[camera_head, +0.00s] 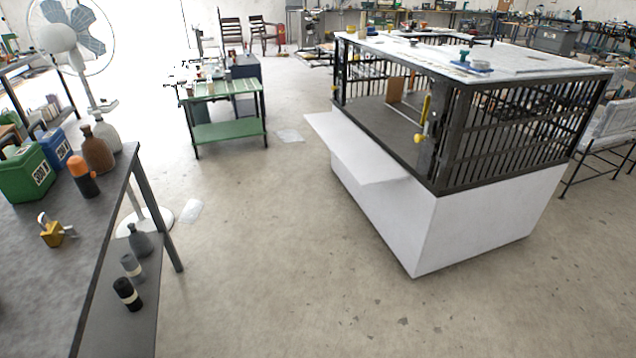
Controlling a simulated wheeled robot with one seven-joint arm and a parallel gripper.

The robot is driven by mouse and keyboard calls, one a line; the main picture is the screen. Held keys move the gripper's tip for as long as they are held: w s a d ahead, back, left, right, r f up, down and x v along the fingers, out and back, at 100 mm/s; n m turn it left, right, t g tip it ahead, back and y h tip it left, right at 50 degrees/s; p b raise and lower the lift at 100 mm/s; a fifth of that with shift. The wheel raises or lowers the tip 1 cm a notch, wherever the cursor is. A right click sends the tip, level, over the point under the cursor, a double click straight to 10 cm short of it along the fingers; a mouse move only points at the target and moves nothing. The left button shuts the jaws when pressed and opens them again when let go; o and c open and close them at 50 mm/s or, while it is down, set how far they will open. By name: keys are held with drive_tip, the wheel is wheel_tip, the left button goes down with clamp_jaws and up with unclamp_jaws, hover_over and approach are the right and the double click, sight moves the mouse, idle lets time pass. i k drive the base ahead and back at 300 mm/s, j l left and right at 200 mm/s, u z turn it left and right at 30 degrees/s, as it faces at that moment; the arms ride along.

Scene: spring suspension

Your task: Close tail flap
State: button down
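A large white box-like body (483,225) with a black barred cage on top stands at the right. A flat white flap (352,148) sticks out from its left side, about level with the cage floor (385,125). The flap is folded outward and slopes slightly, leaving that side of the cage open. A yellow-handled latch or rod (424,122) is on the dark corner post beside the opening. A smaller yellow part (335,87) shows on the far post. My gripper is not in view.
A dark workbench (35,290) with bottles and a green box (27,173) stands at the left. A white fan (62,40) is behind it. A green table (228,132) stands further back. The concrete floor between the bench and the white body is mostly clear.

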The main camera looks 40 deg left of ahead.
sight(368, 164)
drive_tip(key=i+j+u, duration=0.1)
drive_tip(key=u, duration=0.35)
drive_tip(key=i+u, duration=0.5)
drive_tip(key=u, duration=0.35)
drive_tip(key=i+u, duration=0.3)
drive_tip(key=i, duration=0.35)
drive_tip(key=i+j+z, duration=0.3)
drive_tip(key=i+z, duration=0.15)
drive_tip(key=i+j+z, duration=0.65)
drive_tip(key=j, duration=0.15)
drive_tip(key=i+j+z, duration=0.2)
drive_tip(key=j, duration=0.2)
drive_tip(key=j+z, duration=0.2)
drive_tip(key=j, duration=0.2)
drive_tip(key=i+j+z, duration=0.2)
drive_tip(key=j, duration=0.2)
drive_tip(key=k, duration=0.1)
